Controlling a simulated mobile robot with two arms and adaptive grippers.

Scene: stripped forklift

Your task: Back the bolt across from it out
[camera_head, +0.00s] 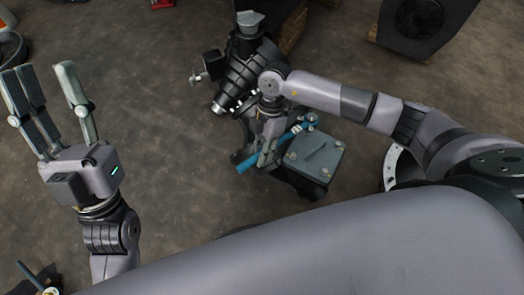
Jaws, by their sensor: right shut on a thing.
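My right gripper (266,157) reaches down at the centre and is shut on a blue-handled tool (288,136). The tool lies slantwise. The plate sits on a dark part on the floor, beside a black ribbed machine part (250,75).
A dark blocky part (420,25) stands at the top right and a tyre (10,48) at the top left. A pale ring (392,167) with holes lies right of the plate. A red object (162,4) is at the top. The floor between my left gripper and the machine is clear.

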